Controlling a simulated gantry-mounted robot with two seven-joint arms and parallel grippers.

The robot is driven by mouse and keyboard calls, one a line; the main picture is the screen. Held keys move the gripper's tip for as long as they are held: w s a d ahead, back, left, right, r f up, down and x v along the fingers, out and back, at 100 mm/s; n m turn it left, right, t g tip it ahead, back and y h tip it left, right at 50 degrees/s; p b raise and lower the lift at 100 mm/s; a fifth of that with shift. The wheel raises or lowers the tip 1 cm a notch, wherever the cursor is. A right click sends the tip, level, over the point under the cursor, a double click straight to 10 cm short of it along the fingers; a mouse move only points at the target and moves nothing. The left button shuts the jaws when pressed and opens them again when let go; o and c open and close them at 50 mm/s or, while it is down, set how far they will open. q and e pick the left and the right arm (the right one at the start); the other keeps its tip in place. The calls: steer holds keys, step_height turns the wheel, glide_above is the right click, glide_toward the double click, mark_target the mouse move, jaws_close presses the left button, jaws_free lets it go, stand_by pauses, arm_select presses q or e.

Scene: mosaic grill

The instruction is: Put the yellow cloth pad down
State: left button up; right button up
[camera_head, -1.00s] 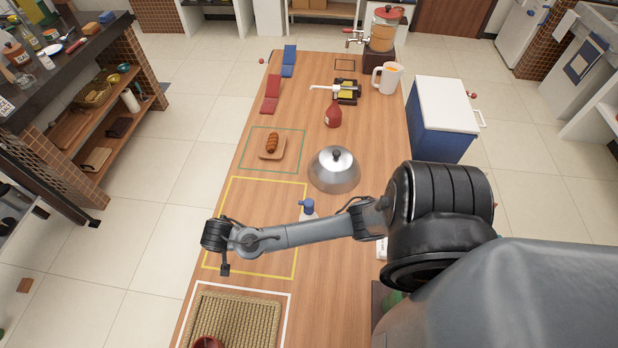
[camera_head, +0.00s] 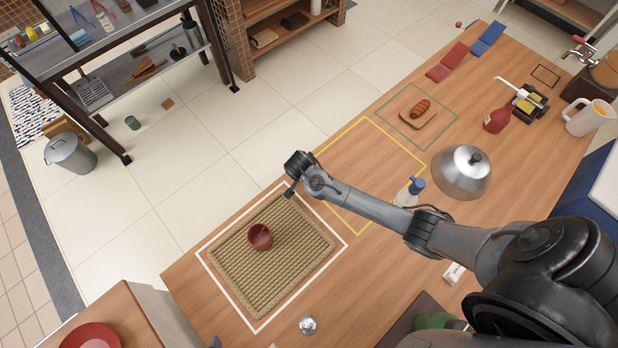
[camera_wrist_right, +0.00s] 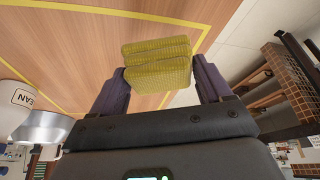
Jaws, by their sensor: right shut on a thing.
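The yellow cloth pad (camera_wrist_right: 157,62) is a folded, textured block in the right wrist view. It sits between the two dark fingers of my right gripper (camera_wrist_right: 159,72), which is shut on it. Wooden tabletop and a yellow taped outline (camera_wrist_right: 200,30) show beyond the pad. In the head view my right gripper (camera_head: 292,189) is by the near left corner of the yellow outline (camera_head: 393,140), at the table's left edge. The pad cannot be made out there. The gap between pad and table cannot be told. My left gripper is not in view.
A woven mat (camera_head: 285,275) with a red bowl (camera_head: 259,237) lies in a white outline. A spray bottle (camera_head: 408,192) with a blue top stands near my right forearm. A metal dome (camera_head: 461,173) and a sausage board (camera_head: 418,113) are farther off.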

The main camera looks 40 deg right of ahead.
steer(key=shift+w+a+f, duration=0.2)
steer(key=shift+w+f, duration=0.05)
steer(key=shift+w, duration=0.2)
steer(key=shift+f+b, duration=0.35)
steer(key=shift+f, duration=1.65)
steer(key=o, duration=0.9)
steer(key=shift+f, duration=0.15)
steer(key=shift+c, duration=0.2)
